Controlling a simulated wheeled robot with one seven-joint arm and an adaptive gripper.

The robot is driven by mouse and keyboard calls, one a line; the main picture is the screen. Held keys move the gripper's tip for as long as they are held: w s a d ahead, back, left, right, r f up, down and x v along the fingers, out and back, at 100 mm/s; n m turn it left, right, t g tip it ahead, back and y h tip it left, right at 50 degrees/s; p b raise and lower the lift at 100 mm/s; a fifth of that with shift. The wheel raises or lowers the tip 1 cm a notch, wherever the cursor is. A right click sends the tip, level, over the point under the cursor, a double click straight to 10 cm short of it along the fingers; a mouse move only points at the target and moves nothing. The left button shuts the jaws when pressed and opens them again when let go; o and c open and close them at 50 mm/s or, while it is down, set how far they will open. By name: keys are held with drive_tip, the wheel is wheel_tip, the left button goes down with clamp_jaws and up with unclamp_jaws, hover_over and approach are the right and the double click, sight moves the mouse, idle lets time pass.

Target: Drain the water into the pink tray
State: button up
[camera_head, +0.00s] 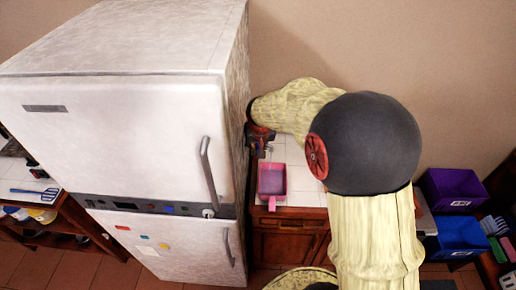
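The pink tray (287,184) sits on the white-tiled counter (304,184), close to the fridge's right side. Its handle points toward the front edge and its inside looks purple-grey. I cannot tell whether it holds water. My arm reaches over the counter from the right. My gripper (262,148) is small and dark at the arm's far end, behind the tray and close to the fridge wall. Its fingers are too small and dark to read, and I cannot make out anything held. No water stream is visible.
The tall white fridge (120,120) stands directly left of the counter. A purple bin (452,188) and a blue bin (458,236) stand at the right. A shelf with utensils is at the far left. My arm hides the counter's right part.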

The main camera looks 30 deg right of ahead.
drive_tip(key=shift+o, duration=1.4)
drive_tip(key=v, duration=1.2)
idle(0.9)
